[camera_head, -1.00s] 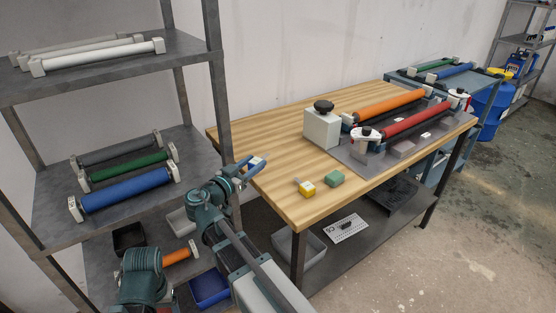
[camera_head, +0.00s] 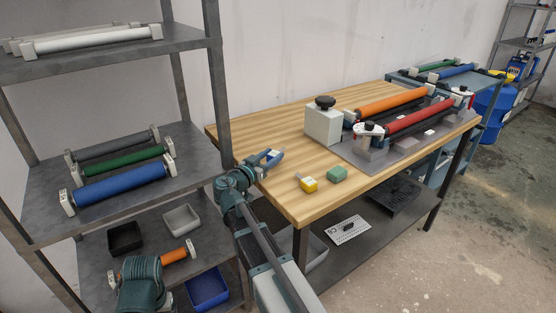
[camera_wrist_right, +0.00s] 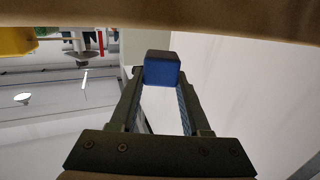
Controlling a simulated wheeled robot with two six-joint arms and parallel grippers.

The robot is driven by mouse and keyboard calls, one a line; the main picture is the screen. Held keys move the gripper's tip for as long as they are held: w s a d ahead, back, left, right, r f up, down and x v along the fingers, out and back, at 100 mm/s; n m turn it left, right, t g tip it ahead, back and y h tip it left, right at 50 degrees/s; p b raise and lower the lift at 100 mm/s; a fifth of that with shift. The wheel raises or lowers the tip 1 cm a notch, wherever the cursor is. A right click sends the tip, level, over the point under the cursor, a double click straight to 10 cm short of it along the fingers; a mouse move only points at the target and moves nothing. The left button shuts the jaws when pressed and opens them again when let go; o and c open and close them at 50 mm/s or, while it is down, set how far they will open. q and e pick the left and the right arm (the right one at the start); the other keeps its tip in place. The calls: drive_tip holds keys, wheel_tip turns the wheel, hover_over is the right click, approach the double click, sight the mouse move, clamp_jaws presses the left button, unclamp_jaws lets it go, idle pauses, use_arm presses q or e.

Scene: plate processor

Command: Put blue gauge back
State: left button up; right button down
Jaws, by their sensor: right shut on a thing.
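My right gripper (camera_head: 271,159) is over the near left edge of the wooden table, shut on the blue gauge (camera_wrist_right: 162,70). In the right wrist view the gauge is a small blue block with a dark end face, held between the fingertips of the right gripper (camera_wrist_right: 161,84). In the head view the gauge is small and partly covered by the fingers. A yellow gauge (camera_head: 310,184) and a green block (camera_head: 337,174) sit on the table to the right of the gripper. I cannot tell whether the blue gauge touches the table. My left gripper is not in view.
The wooden table (camera_head: 265,128) has free room behind the gauges. A grey-white box with a black knob (camera_head: 323,124) and a fixture holding orange (camera_head: 390,104) and red (camera_head: 418,116) rollers stand farther right. A shelf rack with rollers (camera_head: 120,190) stands at left.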

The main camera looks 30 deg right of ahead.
sight(278, 165)
drive_tip(key=d+f+b, duration=0.1)
drive_tip(key=w+d+f+b, duration=0.2)
drive_tip(key=shift+d, duration=0.25)
drive_tip(key=shift+s+r, duration=0.1)
drive_tip(key=shift+f, duration=0.2)
drive_tip(key=shift+c, duration=1.8)
unclamp_jaws()
drive_tip(key=shift+r, duration=0.1)
drive_tip(key=shift+r+p, duration=0.25)
drive_tip(key=shift+p, duration=0.05)
drive_tip(key=v, duration=1.2)
drive_tip(key=shift+f, duration=0.1)
